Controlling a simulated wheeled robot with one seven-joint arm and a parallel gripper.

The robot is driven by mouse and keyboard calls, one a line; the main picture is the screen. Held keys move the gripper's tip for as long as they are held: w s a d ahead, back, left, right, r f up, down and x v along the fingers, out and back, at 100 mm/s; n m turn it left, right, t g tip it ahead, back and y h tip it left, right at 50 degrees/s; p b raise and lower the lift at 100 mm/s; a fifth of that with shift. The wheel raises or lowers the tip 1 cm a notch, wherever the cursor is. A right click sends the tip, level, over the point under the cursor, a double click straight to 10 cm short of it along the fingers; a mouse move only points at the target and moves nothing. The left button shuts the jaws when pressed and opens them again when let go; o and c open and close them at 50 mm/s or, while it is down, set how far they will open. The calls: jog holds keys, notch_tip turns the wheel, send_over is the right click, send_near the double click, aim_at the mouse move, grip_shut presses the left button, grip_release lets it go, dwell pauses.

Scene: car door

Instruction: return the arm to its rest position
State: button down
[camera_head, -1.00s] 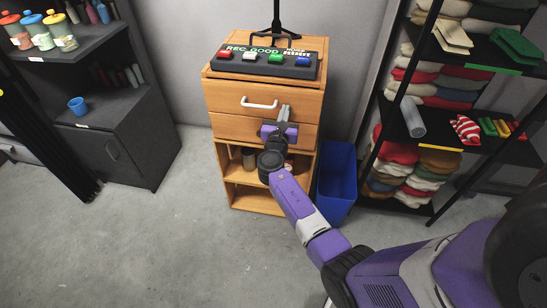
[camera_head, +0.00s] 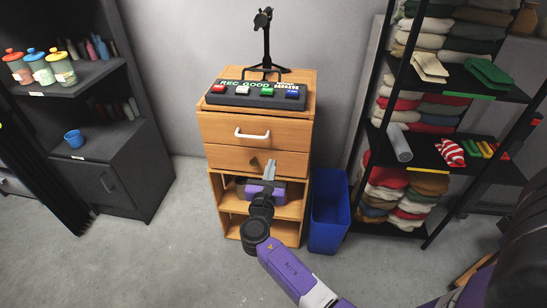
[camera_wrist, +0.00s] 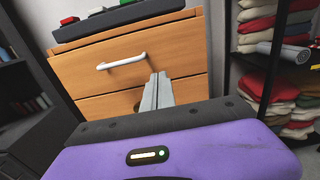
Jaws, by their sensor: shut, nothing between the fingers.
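My arm is purple and grey and reaches from the lower right toward a wooden cabinet (camera_head: 210,155) in the head view. My gripper (camera_head: 270,165) is shut and empty, its two grey fingers together. It is in front of the lower drawer, below the white handle (camera_head: 252,134) of the upper drawer, and apart from that handle. In the wrist view the closed fingers (camera_wrist: 157,80) point toward the drawer fronts, to the right of and below the handle (camera_wrist: 121,62). My gripper and wrist hide part of the lower drawer and the shelf below.
A button panel (camera_head: 256,95) and a black stand (camera_head: 265,40) are on or behind the cabinet top. A blue bin (camera_head: 328,210) stands close on the right. Shelves of folded cloth (camera_head: 415,120) are farther right; a dark cabinet (camera_head: 125,175) is at left. Floor (camera_head: 165,250) at front left is clear.

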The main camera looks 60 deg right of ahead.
jog(key=shift+s+a, duration=0.2)
jog(key=shift+a, duration=0.35)
